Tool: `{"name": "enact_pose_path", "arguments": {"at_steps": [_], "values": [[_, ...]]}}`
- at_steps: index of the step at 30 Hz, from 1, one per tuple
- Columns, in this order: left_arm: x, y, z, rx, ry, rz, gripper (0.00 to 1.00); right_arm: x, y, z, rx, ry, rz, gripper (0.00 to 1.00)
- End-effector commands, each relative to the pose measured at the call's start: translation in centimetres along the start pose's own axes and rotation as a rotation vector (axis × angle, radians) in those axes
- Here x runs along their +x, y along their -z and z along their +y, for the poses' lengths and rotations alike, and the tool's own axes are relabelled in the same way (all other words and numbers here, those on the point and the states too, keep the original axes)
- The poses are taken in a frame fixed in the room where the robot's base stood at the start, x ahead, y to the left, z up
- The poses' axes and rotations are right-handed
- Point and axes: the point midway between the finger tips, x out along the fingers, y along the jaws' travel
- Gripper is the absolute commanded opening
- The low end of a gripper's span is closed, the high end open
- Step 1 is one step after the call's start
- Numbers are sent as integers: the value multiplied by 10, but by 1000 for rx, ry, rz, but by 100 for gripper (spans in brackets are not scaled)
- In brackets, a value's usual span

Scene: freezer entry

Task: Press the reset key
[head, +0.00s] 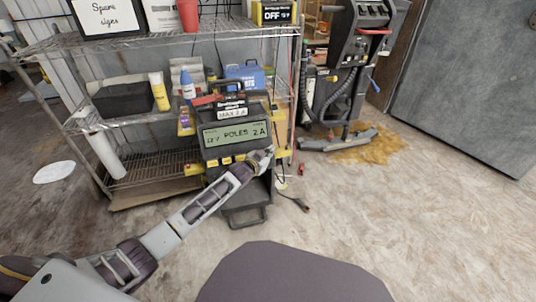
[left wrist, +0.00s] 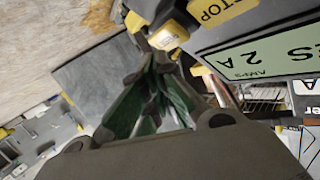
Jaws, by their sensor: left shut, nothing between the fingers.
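A yellow label (left wrist: 218,10) there reads "TOP", cut off. Contact is unclear.
A wire shelf (head: 150,40) holds signs, a yellow bottle (head: 159,91), a blue bottle (head: 187,84) and a blue box (head: 245,75). A floor machine (head: 360,50) stands at the back right, beside a grey door (head: 470,80). A cable lies right of the charger; the right floor is clear.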

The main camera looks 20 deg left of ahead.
Motion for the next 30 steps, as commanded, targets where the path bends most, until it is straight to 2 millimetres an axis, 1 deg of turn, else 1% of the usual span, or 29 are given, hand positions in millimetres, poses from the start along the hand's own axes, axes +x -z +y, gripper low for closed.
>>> {"name": "enact_pose_path", "arguments": {"at_steps": [9,30], "values": [[5,-3,-4,0,0,0,0,-1,1,0,0,0,0,45],[6,-4,-5,0,0,0,0,-1,1,0,0,0,0,45]]}}
